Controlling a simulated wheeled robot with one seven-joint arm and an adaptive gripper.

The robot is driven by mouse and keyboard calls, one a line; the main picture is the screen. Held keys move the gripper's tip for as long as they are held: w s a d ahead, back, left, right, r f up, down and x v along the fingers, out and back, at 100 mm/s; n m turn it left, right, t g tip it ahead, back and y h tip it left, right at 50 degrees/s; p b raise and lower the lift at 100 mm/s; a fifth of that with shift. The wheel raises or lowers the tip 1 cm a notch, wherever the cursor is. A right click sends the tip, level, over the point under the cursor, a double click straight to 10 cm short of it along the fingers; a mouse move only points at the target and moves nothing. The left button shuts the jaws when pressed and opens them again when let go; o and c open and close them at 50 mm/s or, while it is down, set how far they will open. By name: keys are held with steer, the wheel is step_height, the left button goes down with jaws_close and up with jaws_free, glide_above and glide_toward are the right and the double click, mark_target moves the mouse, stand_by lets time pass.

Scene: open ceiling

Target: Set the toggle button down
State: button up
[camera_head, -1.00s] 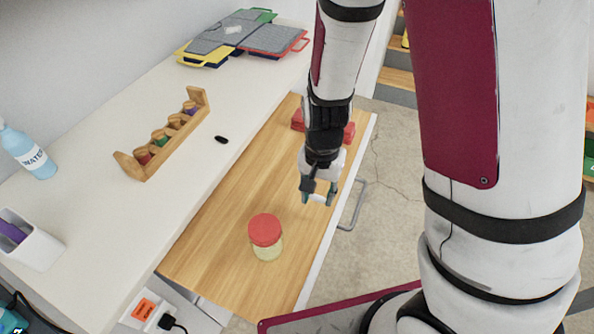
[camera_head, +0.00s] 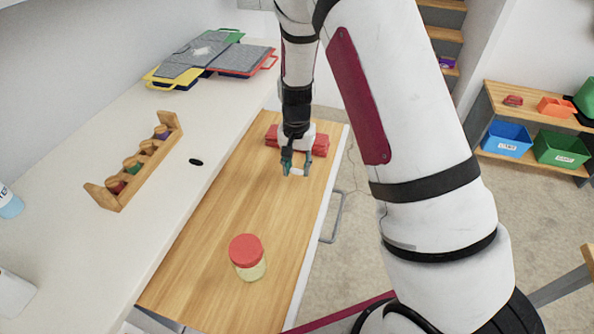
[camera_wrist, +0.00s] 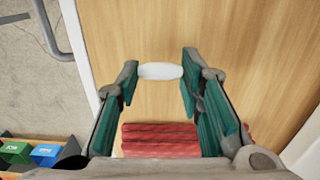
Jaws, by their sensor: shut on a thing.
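A small white oval piece (camera_wrist: 160,71), which I take to be the toggle button, is between the fingertips of my gripper (camera_wrist: 160,76) in the wrist view. Both fingertips touch its ends. In the head view my gripper (camera_head: 295,170) shows over the far half of the wooden surface, with the white piece (camera_head: 297,172) between its green-padded fingers. The wooden surface (camera_head: 215,220) lies below it. I cannot tell how high the piece is above the wood.
A red ridged object (camera_head: 320,145) lies on the wood close to my gripper. A red-lidded jar (camera_head: 247,257) stands nearer. The white counter (camera_head: 90,250) on the left holds a wooden rack (camera_head: 140,165) and a black oval piece (camera_head: 196,162). The wood between gripper and jar is clear.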

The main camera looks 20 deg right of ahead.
mark_target(296, 170)
steer(key=shift+f, duration=1.05)
steer(key=shift+f, duration=0.2)
steer(key=o, duration=0.7)
steer(key=shift+o, duration=0.2)
steer(key=shift+r, duration=0.1)
step_height(296, 170, up, 12)
steer(key=s+r+n+t+y, duration=0.1)
steer(key=s+r+n, duration=0.1)
steer(key=s+r, duration=0.45)
steer(key=s+r+n+t, duration=0.1)
steer(key=s+r, duration=0.3)
steer(key=r, duration=0.5)
steer(key=s+r+n+t, duration=0.1)
steer(key=s+r+n, duration=0.1)
steer(key=s, duration=0.6)
steer(key=s+r+n+t, duration=0.2)
steer(key=s+r, duration=0.1)
steer(key=s, duration=0.5)
steer(key=shift+d+r+h+b, duration=0.15)
steer(key=shift+r+h+b, duration=0.1)
steer(key=shift+h+b, duration=0.15)
steer(key=shift+s, duration=0.1)
